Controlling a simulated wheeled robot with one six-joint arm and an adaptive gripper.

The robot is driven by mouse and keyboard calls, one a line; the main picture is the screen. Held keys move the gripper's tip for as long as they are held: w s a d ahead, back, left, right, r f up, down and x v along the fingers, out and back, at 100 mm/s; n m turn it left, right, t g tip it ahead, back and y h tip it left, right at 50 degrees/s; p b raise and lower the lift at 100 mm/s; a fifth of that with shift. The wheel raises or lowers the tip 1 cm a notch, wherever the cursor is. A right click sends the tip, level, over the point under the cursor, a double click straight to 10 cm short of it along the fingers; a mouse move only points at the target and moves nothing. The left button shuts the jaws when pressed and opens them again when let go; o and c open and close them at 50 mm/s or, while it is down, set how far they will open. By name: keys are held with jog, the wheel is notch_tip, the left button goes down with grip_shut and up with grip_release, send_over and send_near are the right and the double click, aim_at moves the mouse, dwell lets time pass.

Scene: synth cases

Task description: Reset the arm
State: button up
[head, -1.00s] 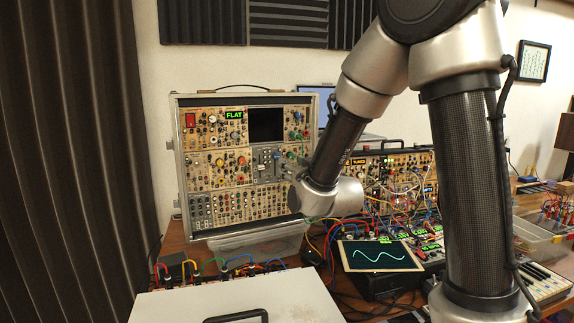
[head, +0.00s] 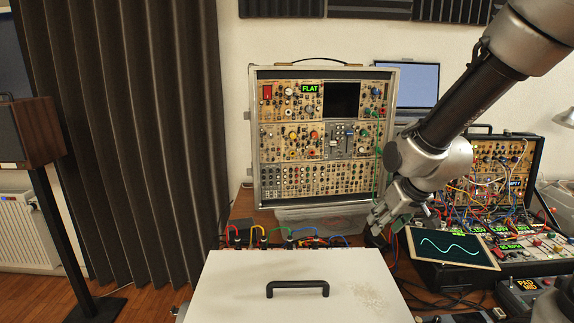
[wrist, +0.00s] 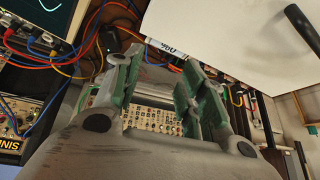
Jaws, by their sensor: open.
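My gripper (head: 378,218) hangs at the end of my arm, over the table between the upright synth case and the tablet with the wave. In the wrist view its two green-padded fingers (wrist: 157,88) stand apart with nothing between them. The upright synth case (head: 325,140), with a "FLAT" display, stands behind the gripper and also shows between the fingers in the wrist view (wrist: 150,121). The head view is too small to tell how far the fingers are from the cables.
A white lid with a black handle (head: 240,275) lies in front. Patch cables (head: 262,238) run behind it. The tablet (head: 452,247) and an open synth case (head: 490,165) are at right. A laptop (head: 410,84) stands behind. A speaker on a stand (head: 38,130) is at left.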

jog(key=s+d+r, duration=0.3)
jog(key=s+r, duration=0.1)
jog(key=s, duration=0.2)
jog(key=s+d+r+m+g+h, duration=0.1)
jog(key=s+d+r, duration=0.3)
jog(key=s, duration=0.3)
jog(key=s+d+r+m, duration=0.1)
jog(key=s+d+r, duration=0.3)
jog(key=s, duration=0.2)
jog(key=shift+s+d+h, duration=0.2)
jog(key=shift+s+h, duration=0.2)
jog(key=shift+r+g, duration=0.1)
jog(key=shift+g, duration=0.2)
dwell(0.8)
